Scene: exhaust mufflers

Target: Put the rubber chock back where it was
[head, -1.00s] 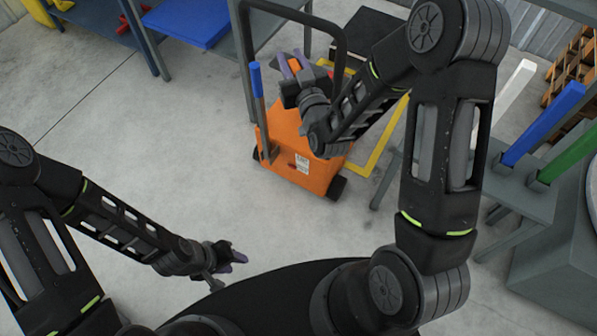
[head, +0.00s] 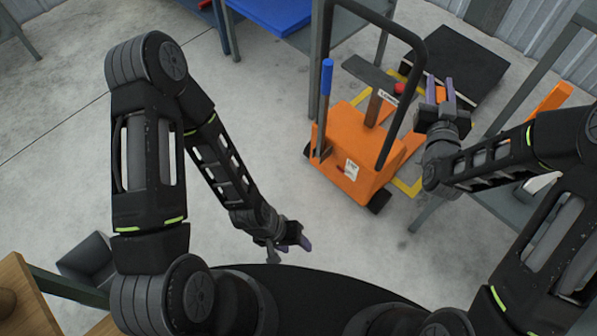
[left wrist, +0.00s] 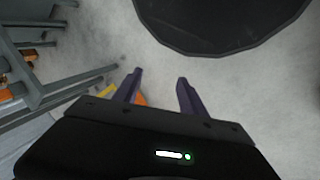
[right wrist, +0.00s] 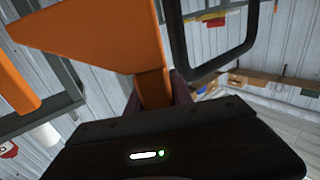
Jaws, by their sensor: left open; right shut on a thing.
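My right gripper (head: 440,95) is shut on an orange piece (head: 440,94) and holds it up in the air, in front of the right side of the orange cart as seen in the head view. In the right wrist view the orange piece (right wrist: 153,90) sits between the fingers, with a broad orange panel above it; I cannot tell for sure that this is the rubber chock. My left gripper (head: 293,240) is open and empty over bare floor; its spread purple fingers (left wrist: 157,92) show in the left wrist view. No other chock can be made out.
An orange cart (head: 345,140) with a black push bar and blue lever stands ahead. A blue-topped table (head: 275,12) is at the back. The floor left of the cart is clear.

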